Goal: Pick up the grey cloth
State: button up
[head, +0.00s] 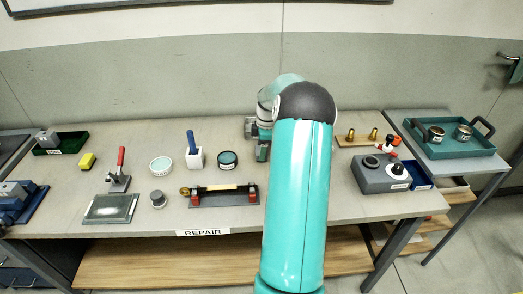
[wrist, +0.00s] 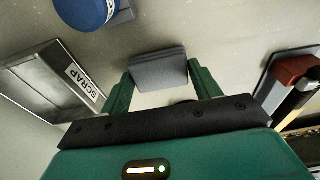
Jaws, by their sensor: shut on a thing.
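The grey cloth (wrist: 158,70) looks like a folded dark grey pad in the wrist view. It sits between the two green fingers of my gripper (wrist: 160,83), touching both, and the gripper is shut on it. The grey surface shows beyond the cloth; I cannot tell whether the cloth is clear of it. In the head view my own arm hides the cloth and most of the gripper.
The wrist view shows a tray labelled SCRAP (wrist: 50,82) at left, a blue round thing (wrist: 88,12) at top and a red-and-black tool (wrist: 292,75) at right. The repair bench (head: 230,218) holds several items, including a grey box with a knob (head: 375,178).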

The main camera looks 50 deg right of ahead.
notch_tip(320, 180, up, 2)
jog(key=shift+r, duration=0.2)
jog(key=s+a+r, duration=0.1)
jog(key=a+r, duration=0.9)
jog(key=a, duration=0.4)
jog(key=o, duration=0.4)
jog(key=c, duration=0.3)
jog(key=shift+a, duration=0.1)
jog(key=shift+c, duration=0.2)
